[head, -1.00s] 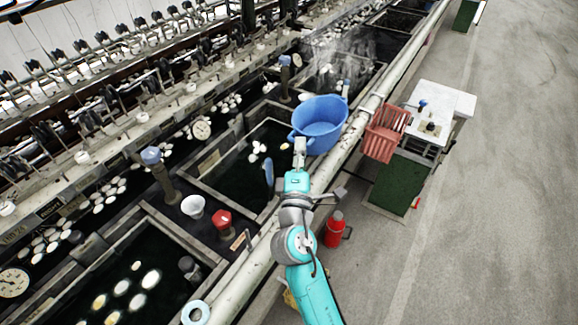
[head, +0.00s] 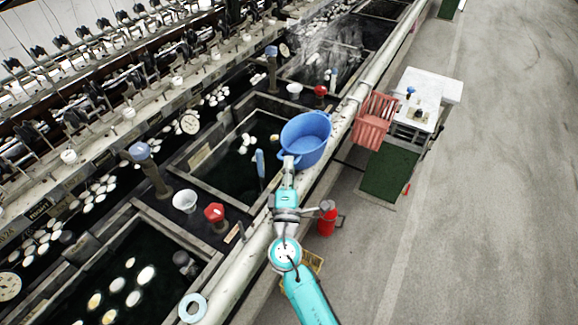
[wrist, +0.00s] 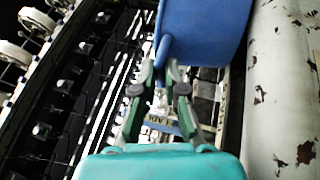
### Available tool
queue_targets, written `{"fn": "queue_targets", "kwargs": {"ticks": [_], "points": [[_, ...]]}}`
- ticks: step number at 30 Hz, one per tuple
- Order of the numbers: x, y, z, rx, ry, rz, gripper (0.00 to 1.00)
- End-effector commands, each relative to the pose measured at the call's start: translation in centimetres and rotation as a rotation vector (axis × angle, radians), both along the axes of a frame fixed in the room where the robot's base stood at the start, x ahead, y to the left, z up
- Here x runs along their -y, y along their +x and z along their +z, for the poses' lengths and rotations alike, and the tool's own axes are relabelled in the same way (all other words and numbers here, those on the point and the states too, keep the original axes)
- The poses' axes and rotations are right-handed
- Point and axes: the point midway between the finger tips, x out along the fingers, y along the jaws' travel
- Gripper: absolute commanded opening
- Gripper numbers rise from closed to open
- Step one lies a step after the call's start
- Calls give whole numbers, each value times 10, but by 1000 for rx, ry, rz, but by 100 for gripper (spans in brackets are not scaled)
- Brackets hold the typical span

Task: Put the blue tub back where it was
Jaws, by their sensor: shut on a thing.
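The blue tub (head: 306,140) is an open, round-mouthed plastic tub with side handles. In the head view it shows over the right edge of a dark water basin, close to the pale pipe. My gripper (head: 289,160) is at the tub's near left side, shut on its handle. In the wrist view the tub (wrist: 203,32) fills the top, and the fingers (wrist: 167,75) meet at its lower left corner. I cannot tell whether the tub's underside touches anything.
A worn pale pipe (head: 345,112) runs along the basins. A red crate (head: 374,121) hangs beside a white-topped table (head: 421,98). White cup (head: 185,200), red knob (head: 214,212) and blue-topped post (head: 139,151) stand on the basin edges. A red extinguisher (head: 327,220) stands below. Floor at right is clear.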

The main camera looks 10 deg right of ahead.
Motion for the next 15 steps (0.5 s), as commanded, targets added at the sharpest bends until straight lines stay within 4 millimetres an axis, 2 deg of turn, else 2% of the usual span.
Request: {"fn": "queue_targets", "kwargs": {"ticks": [1,3,5,15], "points": [[0,0,0,0,0,0,0],[0,0,0,-1,0,0,23],[0,0,0,-1,0,0,36],[-1,-2,-1,-1,0,0,36]]}}
